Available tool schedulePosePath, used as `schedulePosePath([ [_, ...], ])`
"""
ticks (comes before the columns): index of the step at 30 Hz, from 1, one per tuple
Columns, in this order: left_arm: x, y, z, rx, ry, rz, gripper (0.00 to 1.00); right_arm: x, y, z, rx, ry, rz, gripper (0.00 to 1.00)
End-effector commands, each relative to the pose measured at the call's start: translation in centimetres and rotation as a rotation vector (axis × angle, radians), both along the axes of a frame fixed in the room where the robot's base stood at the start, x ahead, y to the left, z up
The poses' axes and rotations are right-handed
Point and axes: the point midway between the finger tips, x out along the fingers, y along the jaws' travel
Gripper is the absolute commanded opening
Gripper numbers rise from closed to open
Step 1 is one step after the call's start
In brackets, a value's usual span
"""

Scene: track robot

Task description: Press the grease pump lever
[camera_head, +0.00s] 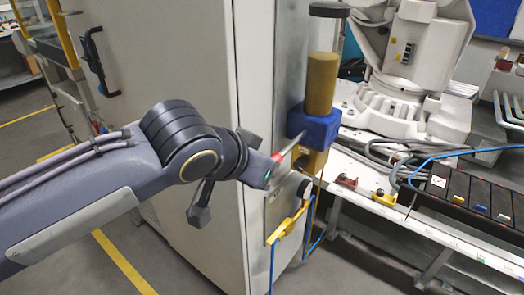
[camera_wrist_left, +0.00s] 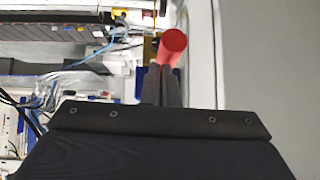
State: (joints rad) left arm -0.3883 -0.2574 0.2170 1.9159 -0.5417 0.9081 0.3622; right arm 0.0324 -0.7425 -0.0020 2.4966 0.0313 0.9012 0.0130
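The grease pump has a tan cylinder (camera_head: 321,83) on a blue block (camera_head: 315,127), fixed at the edge of the grey cabinet. Its lever, a thin metal rod with a red grip (camera_head: 278,157), slants down to the left from the block. My left gripper (camera_head: 268,172) is right at the red grip. In the left wrist view the red grip (camera_wrist_left: 173,46) shows just past the fingertips (camera_wrist_left: 161,72), its round end facing the camera. The two fingers lie close side by side with a narrow gap. Whether they touch the grip is unclear. My right gripper is not in view.
The tall grey cabinet (camera_head: 180,90) stands directly behind my left arm. A white robot base (camera_head: 400,110) sits on the bench at right, with cables and a dark tray (camera_head: 465,195) of coloured parts. A yellow bracket (camera_head: 288,222) with blue hoses hangs below the pump.

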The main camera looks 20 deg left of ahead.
Motion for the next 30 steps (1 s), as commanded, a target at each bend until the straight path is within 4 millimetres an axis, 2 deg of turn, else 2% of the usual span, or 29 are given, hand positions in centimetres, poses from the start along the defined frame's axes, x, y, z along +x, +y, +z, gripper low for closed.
schedulePosePath([
  [1,0.3,0.0,2.0,0.001,0.004,-0.001,0.0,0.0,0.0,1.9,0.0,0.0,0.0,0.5],
  [6,-2.7,0.8,4.5,-0.001,-0.004,0.001,0.0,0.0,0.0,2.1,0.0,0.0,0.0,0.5],
  [12,-5.2,1.5,7.2,-0.001,-0.007,0.0,0.0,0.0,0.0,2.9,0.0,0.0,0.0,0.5],
  [18,-6.3,1.8,8.3,-0.002,-0.006,0.0,0.0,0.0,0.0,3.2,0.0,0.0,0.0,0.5],
  [30,-6.5,1.7,8.4,-0.001,-0.006,-0.002,0.0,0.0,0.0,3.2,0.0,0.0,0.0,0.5],
])
